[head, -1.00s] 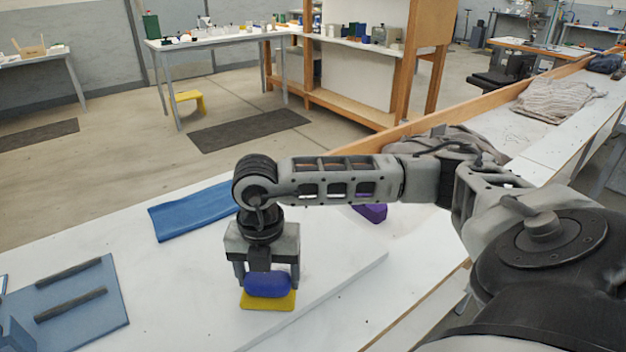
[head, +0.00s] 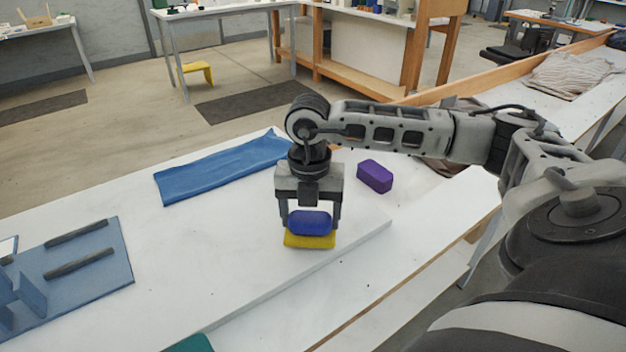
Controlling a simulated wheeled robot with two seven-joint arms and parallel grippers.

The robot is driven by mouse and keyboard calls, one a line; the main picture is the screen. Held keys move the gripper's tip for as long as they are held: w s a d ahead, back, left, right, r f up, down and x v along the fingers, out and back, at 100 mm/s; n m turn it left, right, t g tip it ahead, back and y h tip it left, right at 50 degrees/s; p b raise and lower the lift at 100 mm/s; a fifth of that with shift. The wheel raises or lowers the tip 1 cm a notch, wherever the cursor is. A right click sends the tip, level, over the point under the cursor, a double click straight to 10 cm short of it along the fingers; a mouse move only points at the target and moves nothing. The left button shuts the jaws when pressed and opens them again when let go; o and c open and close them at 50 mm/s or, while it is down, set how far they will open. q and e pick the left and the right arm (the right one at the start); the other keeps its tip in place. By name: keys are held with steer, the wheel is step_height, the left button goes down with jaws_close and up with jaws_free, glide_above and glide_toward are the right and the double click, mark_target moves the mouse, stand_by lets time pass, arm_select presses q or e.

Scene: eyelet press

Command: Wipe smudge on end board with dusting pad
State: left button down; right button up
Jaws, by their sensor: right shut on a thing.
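The dusting pad has a blue grip (head: 309,222) on top and a yellow pad (head: 309,241) below. My right gripper (head: 310,226) points down and is shut on the blue grip, with one finger on each side. The yellow underside is at or just above the white board (head: 230,262); I cannot tell if it touches. I take this white board to be the end board, lying flat on the table. No smudge shows clearly on it; the pad and gripper hide part of the surface. My left gripper is not in view.
A purple block (head: 375,176) lies behind and right of the gripper. A blue cloth (head: 222,168) lies at the back left. A blue fixture (head: 100,275) with dark bars stands at the left. A green thing (head: 190,343) shows at the bottom edge. The board's left middle is clear.

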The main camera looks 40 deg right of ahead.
step_height(320, 180, up, 2)
steer(key=shift+r, duration=0.1)
steer(key=shift+w+r+p, duration=0.1)
steer(key=shift+r+p, duration=0.65)
steer(key=shift+p, duration=0.05)
step_height(320, 180, up, 3)
steer(key=shift+f+p, duration=0.1)
steer(key=shift+p, duration=0.95)
steer(key=shift+r, duration=0.4)
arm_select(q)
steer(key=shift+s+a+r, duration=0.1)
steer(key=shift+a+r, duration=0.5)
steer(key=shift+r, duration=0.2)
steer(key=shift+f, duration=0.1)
